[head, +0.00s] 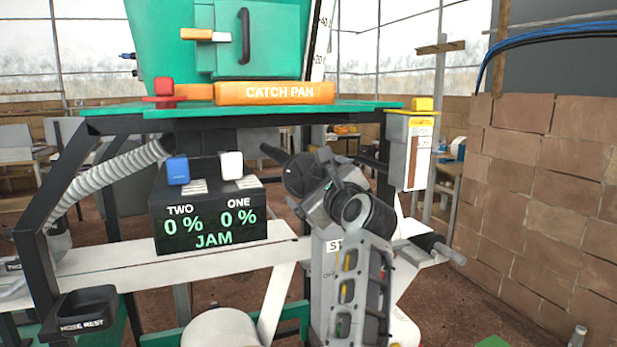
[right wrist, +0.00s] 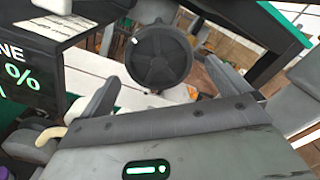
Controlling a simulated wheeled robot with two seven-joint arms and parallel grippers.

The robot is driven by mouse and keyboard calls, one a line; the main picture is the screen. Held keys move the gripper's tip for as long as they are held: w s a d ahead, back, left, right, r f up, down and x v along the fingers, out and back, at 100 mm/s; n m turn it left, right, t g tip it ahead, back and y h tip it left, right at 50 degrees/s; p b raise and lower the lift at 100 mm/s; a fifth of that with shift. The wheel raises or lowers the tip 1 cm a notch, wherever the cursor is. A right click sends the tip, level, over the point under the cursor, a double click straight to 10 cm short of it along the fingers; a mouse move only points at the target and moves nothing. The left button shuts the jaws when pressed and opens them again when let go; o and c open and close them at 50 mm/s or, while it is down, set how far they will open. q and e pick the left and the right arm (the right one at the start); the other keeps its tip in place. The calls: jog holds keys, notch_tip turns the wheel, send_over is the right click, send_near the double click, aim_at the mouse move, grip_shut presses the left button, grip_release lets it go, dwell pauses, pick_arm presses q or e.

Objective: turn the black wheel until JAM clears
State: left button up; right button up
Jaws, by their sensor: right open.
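The black wheel (head: 301,174) is a dark disc under the green frame, right of the display, partly covered by my right gripper in the head view. In the right wrist view the wheel (right wrist: 158,57) faces me, a spoked disc with a small white mark on its left side. My right gripper (head: 322,182) is open, its fingers either side of the wheel in the picture. A gap seems to lie between them; contact is not clear. The display (head: 209,222) reads TWO 0 %, ONE 0 % and JAM in green. My left gripper is not in view.
Blue (head: 178,170) and white (head: 231,165) knobs stand on the display box. An orange catch pan (head: 275,93) lies above on the green deck. A grey box (head: 409,152) hangs from the frame at right. A white beam (head: 130,266) crosses below the display.

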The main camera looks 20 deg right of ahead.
aim_at(303, 179)
jog(key=shift+a, duration=0.4)
jog(key=shift+w+a, duration=0.1)
jog(key=shift+w, duration=1.9)
jog(key=shift+f, duration=0.15)
jog(key=c, duration=0.8)
jog(key=shift+a+f, duration=0.1)
jog(key=shift+f, duration=0.1)
jog(key=o, duration=0.8)
jog(key=shift+r, duration=0.15)
